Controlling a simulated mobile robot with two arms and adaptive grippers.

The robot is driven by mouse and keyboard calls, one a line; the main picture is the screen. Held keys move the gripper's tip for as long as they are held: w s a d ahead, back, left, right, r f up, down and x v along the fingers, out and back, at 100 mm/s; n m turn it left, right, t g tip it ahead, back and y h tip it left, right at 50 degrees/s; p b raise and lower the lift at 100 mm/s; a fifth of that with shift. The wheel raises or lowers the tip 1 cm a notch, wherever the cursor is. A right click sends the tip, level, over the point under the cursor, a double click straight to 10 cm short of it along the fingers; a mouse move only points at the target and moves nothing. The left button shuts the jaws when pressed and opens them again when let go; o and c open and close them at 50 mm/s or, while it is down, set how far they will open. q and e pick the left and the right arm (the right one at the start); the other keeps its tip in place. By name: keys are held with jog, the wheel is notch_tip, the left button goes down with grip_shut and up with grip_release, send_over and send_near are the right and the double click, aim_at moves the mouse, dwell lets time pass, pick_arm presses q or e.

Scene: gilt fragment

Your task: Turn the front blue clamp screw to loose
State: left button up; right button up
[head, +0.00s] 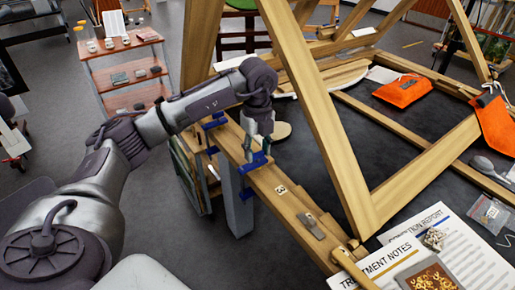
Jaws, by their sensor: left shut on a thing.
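The front blue clamp (254,164) sits across the wooden beam (295,209) near the middle of the head view. A farther blue clamp (214,121) sits on the same beam up and to the left. My left gripper (258,146) points down over the front clamp, and its fingers are shut on the clamp's screw. The fingers hide most of the screw, so its turn cannot be read. My right gripper is not in view.
Wooden frame posts (322,115) rise just right of my left gripper. Papers (440,250) lie at the lower right, with orange pouches (402,90) farther back. A shelf cart (128,75) stands at the back left. Open floor lies left of the beam.

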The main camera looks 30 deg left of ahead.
aim_at(257, 152)
pick_arm(q)
jog(key=shift+n, duration=0.3)
jog(key=o, duration=1.1)
jog(key=shift+o, duration=0.2)
notch_tip(257, 152, up, 12)
dwell(0.5)
